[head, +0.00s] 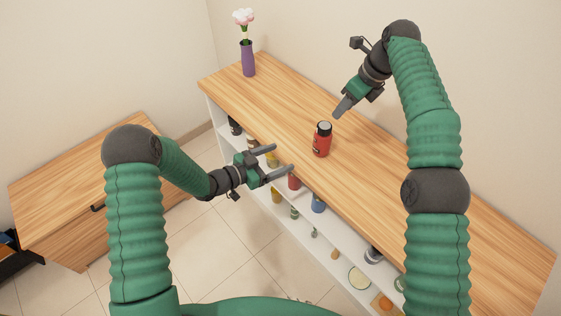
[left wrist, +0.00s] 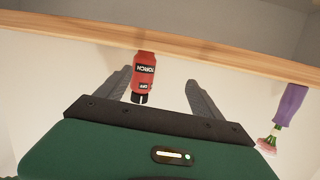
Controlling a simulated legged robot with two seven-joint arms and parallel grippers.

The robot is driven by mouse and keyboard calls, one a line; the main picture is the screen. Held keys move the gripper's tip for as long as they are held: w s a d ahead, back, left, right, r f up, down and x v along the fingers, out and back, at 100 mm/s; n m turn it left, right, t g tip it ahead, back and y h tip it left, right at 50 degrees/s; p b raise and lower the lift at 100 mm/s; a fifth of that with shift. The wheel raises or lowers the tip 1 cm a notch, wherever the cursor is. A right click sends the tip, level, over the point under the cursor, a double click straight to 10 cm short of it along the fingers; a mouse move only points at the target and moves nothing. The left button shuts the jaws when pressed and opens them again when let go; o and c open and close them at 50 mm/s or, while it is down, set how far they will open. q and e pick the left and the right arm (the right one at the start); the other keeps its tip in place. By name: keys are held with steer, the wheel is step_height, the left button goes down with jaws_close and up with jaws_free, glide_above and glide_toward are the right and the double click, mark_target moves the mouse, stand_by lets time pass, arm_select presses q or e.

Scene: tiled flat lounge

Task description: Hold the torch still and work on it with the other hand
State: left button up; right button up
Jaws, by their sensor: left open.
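The torch (head: 321,141) is a red cylinder with a black top, upright on the wooden shelf top. In the left wrist view the torch (left wrist: 145,72) looks inverted, with "TORCH" lettering showing, and appears between my fingers, closer to the left one in the picture. My left gripper (head: 283,158) is open and empty, by the shelf's front edge. Its fingers point toward the torch, with a gap between. My right gripper (head: 344,106) is above the shelf top, beyond and right of the torch, pointing down toward it without touching. Its finger gap cannot be made out.
A purple vase (head: 248,58) with pale flowers stands at the shelf's far left end. The wooden top (head: 285,105) is otherwise clear. Lower white shelves (head: 330,240) hold several small items. A wooden cabinet (head: 75,165) stands at left, with tiled floor between.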

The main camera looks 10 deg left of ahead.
arm_select(q)
steer(key=s+h, duration=0.2)
steer(key=h, duration=0.1)
steer(key=m, duration=0.1)
glide_toward(314, 145)
steer(key=x, duration=0.4)
steer(key=shift+s+d+f, duration=0.2)
steer(key=shift+s+d, duration=0.05)
steer(key=shift+d, duration=0.15)
steer(key=x, duration=0.8)
steer(key=shift+w+a+r, duration=0.1)
steer(key=shift+w+a, duration=0.15)
steer(key=shift+w, duration=0.25)
steer(key=shift+w+d, duration=0.1)
steer(key=shift+d, duration=0.55)
steer(key=shift+a, duration=0.4)
steer(key=c, duration=1.1)
steer(key=shift+d, duration=0.1)
steer(key=c, duration=0.4)
steer(key=shift+d, duration=0.15)
steer(key=shift+c, duration=0.6)
arm_select(e)
steer(key=shift+a+r, duration=0.1)
steer(key=shift+a, duration=0.25)
steer(key=shift+s+a, duration=0.1)
steer(key=shift+a, duration=0.05)
